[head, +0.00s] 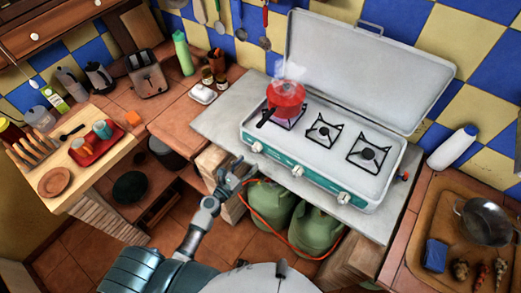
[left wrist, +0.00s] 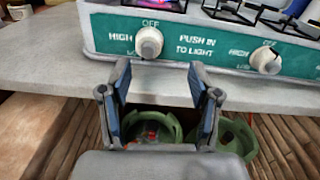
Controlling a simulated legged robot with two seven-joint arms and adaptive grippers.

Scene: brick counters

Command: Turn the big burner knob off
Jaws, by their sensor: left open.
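The camp stove (head: 318,150) stands on the grey counter with its lid up. Its teal front has three white knobs. The left knob (head: 257,147), below the burner with the steaming red pot (head: 286,98), also shows in the left wrist view (left wrist: 149,42). There it sits under the word OFF, with HIGH to its left. Purple-blue flame (left wrist: 155,3) shows above it. My left gripper (head: 243,170) is open and empty, just in front of and below this knob, not touching it. Its fingers (left wrist: 159,72) spread to either side below the knob. My right gripper is not in view.
The middle knob (head: 297,171) is close by on the right. The grey counter edge (head: 217,128) lies beneath the stove. Green gas bottles (head: 315,228) with an orange hose stand below. A white bottle (head: 452,147) and a pan (head: 484,222) are at the right.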

